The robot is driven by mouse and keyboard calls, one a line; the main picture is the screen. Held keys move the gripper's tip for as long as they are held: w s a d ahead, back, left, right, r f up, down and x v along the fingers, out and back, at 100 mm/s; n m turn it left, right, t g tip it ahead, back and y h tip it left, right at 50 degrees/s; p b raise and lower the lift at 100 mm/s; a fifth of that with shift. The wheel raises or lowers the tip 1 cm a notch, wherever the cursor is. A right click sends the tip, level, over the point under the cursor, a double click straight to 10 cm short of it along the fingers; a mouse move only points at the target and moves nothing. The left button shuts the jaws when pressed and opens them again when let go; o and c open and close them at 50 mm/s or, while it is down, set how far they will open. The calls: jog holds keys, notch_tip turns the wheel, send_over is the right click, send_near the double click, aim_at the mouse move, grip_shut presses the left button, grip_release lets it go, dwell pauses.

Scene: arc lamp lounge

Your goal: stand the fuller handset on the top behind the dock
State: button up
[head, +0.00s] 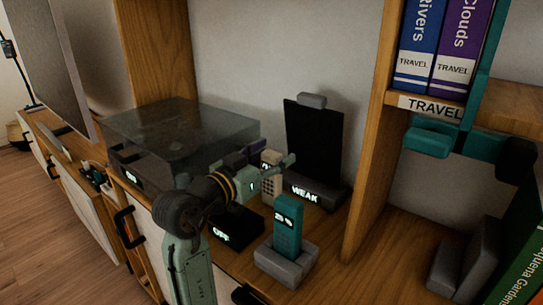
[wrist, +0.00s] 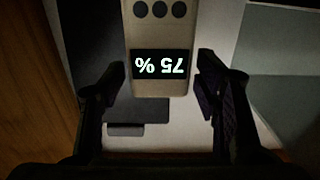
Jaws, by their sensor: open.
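A beige handset (head: 271,188) is upright behind the dock, its upper part partly hidden by my gripper. In the wrist view the beige handset (wrist: 158,25) shows an upside-down 75 % on its dark display. My gripper (head: 268,172) is open, with its fingers on either side of this handset; gaps show beside it in the wrist view (wrist: 162,88). I cannot clearly see the handset's foot. A teal handset (head: 287,228) stands in the grey dock (head: 287,269) in front; its lit display appears to show a lower figure, too small to read surely.
A black box marked OFF (head: 236,229) sits left of the dock. A black panel (head: 314,140) stands behind, over a base marked WEAK (head: 306,195). A clear-lidded player (head: 180,128) is at the left. A wooden upright (head: 372,150) bounds the right side.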

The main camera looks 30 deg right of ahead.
jog(key=b+v, duration=0.1)
jog(key=v, duration=1.1)
jog(key=shift+b, duration=0.4)
